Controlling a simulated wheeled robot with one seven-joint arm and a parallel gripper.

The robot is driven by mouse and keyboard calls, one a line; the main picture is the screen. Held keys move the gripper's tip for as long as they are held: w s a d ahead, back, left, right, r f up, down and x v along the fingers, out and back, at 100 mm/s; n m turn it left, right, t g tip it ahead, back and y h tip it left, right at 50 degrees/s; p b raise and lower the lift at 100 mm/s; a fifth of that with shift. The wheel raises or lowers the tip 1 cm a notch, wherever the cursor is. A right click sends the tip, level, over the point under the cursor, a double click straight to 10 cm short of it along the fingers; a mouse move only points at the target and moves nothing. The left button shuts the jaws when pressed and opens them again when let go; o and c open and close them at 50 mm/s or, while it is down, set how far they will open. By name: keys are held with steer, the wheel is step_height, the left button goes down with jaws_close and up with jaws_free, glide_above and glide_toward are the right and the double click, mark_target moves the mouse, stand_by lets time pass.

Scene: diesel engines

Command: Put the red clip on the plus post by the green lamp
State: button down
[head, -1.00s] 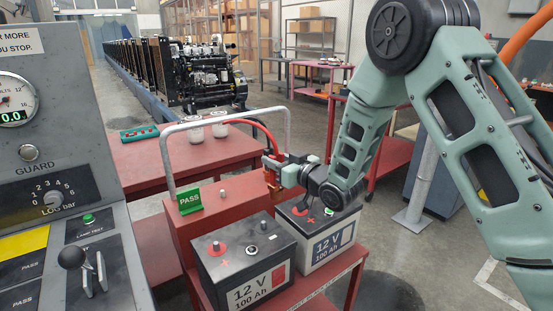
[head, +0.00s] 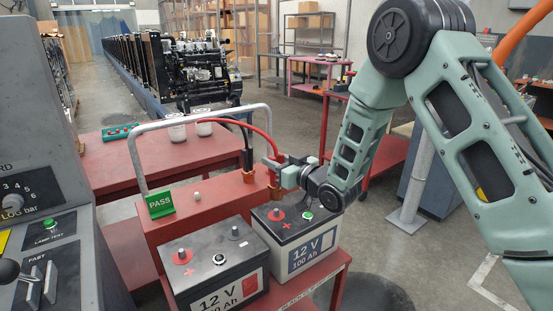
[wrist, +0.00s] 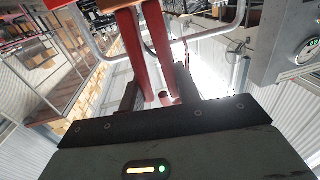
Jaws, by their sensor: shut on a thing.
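My gripper (head: 283,172) is shut on the red clip (head: 273,182), which has copper-coloured jaws and a red cable. The clip hangs jaws down above the right battery (head: 300,245), and in the picture it stands just above that battery's red-ringed plus post (head: 277,213). A gap shows between clip and post. The lit green lamp (head: 307,216) is right of this post. The left battery (head: 215,270) has its own red-ringed plus post (head: 182,256) beside an unlit dark lamp (head: 219,259). In the wrist view the red clip (wrist: 150,50) is between the jaws.
A black clip (head: 248,170) on a black cable hangs left of the red clip. A metal hoop (head: 133,160) and green PASS sign (head: 160,203) stand on the red box behind the batteries. A grey console (head: 40,170) fills the left side.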

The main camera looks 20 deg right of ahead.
steer(key=shift+f+b, duration=0.9)
steer(key=shift+f, duration=0.9)
steer(key=shift+f+b, duration=1.5)
steer(key=shift+b, duration=0.1)
steer(key=c, duration=0.9)
jaws_free()
steer(key=shift+p+v, duration=3.1)
steer(key=shift+v, duration=5.6)
